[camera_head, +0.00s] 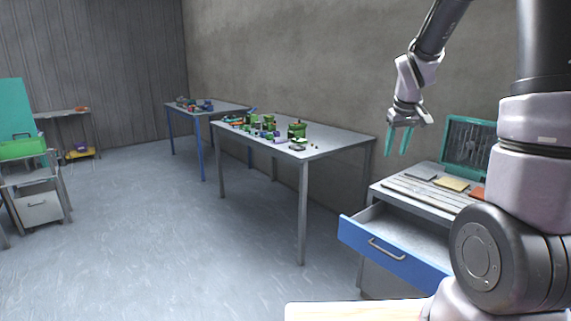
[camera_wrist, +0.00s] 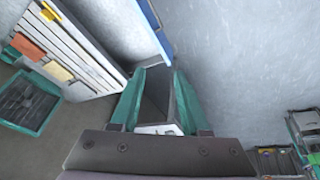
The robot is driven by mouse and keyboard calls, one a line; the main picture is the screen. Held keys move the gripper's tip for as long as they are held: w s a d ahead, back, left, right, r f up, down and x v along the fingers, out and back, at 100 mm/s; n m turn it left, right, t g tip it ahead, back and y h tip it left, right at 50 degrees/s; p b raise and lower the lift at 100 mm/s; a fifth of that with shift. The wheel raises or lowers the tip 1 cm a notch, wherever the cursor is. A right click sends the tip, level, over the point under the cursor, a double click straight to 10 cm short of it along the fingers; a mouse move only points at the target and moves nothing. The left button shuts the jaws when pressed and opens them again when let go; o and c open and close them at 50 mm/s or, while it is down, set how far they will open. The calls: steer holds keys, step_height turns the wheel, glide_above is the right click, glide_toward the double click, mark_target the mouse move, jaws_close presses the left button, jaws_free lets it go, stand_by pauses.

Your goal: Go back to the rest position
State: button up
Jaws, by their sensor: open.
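My gripper (camera_head: 402,140) hangs in the air with its two teal fingers apart and pointing down. In the head view it is above and to the left of a small cabinet, between it and the long grey table. In the wrist view the open fingers (camera_wrist: 166,95) show no object held between them.
The cabinet (camera_head: 362,224) has its blue-fronted drawer (camera_head: 385,254) pulled open. A long table (camera_head: 345,141) and a farther table (camera_head: 170,107) hold small parts.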

steer(key=s+a+r+m+t+y, duration=0.1)
steer(key=s+a+r+m, duration=0.1)
steer(key=s+r, duration=0.5)
steer(key=s+a+r+m+t+y, duration=0.1)
steer(key=s+a+r, duration=0.4)
steer(key=s, duration=1.1)
steer(key=shift+s+a+r+m+t+y, duration=0.25)
steer(key=shift+r+m+t, duration=0.35)
steer(key=shift+r+m, duration=0.85)
steer(key=shift+w+d+r+n, duration=0.1)
steer(key=shift+r+n, duration=0.1)
steer(key=shift+n, duration=0.05)
